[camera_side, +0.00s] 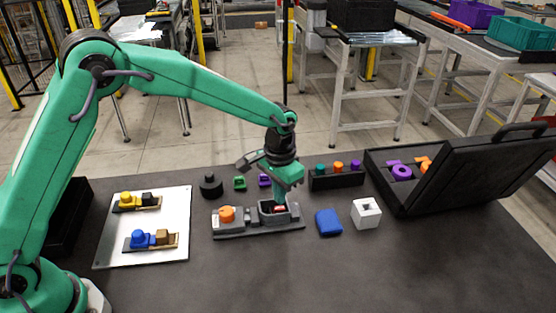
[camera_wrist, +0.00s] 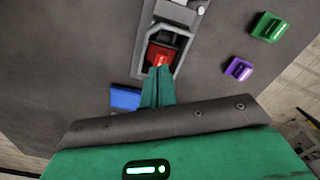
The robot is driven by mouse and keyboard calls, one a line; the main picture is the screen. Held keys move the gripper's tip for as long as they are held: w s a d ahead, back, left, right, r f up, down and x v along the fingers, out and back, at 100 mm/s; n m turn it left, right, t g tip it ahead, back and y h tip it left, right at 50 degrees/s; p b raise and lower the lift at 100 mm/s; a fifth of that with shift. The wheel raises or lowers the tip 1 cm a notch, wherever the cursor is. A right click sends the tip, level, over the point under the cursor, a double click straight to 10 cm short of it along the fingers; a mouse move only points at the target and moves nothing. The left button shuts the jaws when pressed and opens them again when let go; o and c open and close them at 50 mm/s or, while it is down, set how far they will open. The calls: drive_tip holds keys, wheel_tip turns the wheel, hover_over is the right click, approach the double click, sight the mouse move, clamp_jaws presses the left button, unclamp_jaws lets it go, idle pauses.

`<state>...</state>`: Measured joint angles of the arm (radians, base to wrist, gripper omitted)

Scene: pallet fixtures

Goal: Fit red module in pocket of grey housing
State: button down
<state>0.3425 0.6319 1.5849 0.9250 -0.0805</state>
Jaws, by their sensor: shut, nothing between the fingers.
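The red module (camera_wrist: 158,55) sits inside the pocket of the grey housing (camera_wrist: 183,42) in the wrist view. In the side view only a small part of the red module (camera_side: 279,208) shows inside the pocket. The grey housing (camera_side: 262,230) lies on the dark table and also carries an orange knob (camera_side: 227,214). My gripper (camera_side: 280,203) is shut and empty, pointing down at the pocket. In the wrist view its fingertips (camera_wrist: 159,70) are together at the near edge of the red module. Whether they touch it, and whether the module is fully seated, I cannot tell.
A blue block (camera_side: 328,222) and a white cube (camera_side: 366,213) stand right of the housing. A black rack (camera_side: 337,182) with coloured pegs and an open black case (camera_side: 408,201) lie behind and right. A light plate (camera_side: 114,252) with two fixtures lies left. The front table is clear.

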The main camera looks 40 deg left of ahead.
sight(279, 207)
wheel_tip(279, 207, up, 5)
drive_tip(key=shift+r, duration=0.1)
idle(0.7)
drive_tip(key=s+a+r+n+t, duration=0.1)
drive_tip(key=s+a+r+t, duration=0.2)
drive_tip(key=s+a+r, duration=0.8)
drive_tip(key=s+a+r+n+t, duration=0.1)
drive_tip(key=s+a, duration=0.2)
drive_tip(key=s, duration=0.4)
drive_tip(key=s+a+r+n+t, duration=0.1)
drive_tip(key=s+a, duration=0.2)
drive_tip(key=s, duration=0.5)
drive_tip(key=shift+t, duration=0.3)
